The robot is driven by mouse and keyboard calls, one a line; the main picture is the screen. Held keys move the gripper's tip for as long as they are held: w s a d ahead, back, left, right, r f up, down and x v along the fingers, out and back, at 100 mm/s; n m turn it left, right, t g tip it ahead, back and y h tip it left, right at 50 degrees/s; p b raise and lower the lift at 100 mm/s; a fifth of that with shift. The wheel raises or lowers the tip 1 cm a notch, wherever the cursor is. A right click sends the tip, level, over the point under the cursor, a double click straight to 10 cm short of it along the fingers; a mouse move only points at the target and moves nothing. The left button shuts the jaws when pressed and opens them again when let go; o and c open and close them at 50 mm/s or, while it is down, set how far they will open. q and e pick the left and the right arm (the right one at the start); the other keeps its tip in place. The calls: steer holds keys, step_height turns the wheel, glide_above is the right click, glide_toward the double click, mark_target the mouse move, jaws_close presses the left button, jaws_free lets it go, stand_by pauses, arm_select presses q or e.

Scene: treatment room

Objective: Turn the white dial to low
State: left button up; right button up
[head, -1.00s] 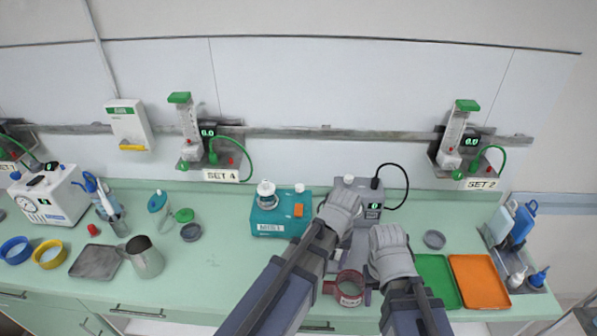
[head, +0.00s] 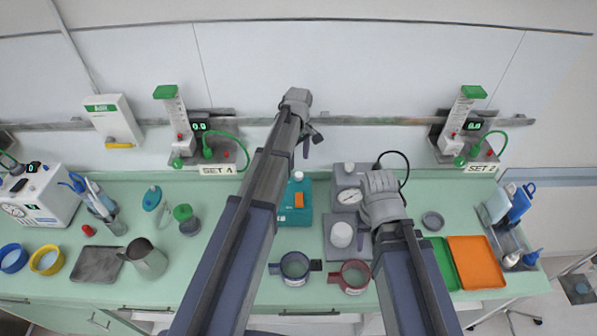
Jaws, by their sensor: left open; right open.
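A grey machine (head: 327,243) stands on the counter right of centre. It carries a white-faced round gauge (head: 349,196), a pale knob (head: 349,167) on top and a white round cap (head: 341,234) on its lower part. I cannot tell which of these is the white dial, and no "low" mark is readable. My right gripper (head: 379,183) is open, over the machine's right side, hiding part of it; contact cannot be told. My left gripper (head: 298,97) is open, raised in front of the wall rail, away from the machine.
A teal box (head: 295,217) stands left of the machine, partly behind my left arm. A blue-grey cup (head: 294,267) and a red cup (head: 354,276) stand in front. Green (head: 441,262) and orange (head: 475,262) trays lie right. A black cable (head: 400,157) loops behind.

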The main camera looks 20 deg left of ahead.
mark_target(299, 174)
arm_select(q)
step_height(299, 174, down, 7)
steer(key=b, duration=0.6)
jaws_close()
stand_by(0.3)
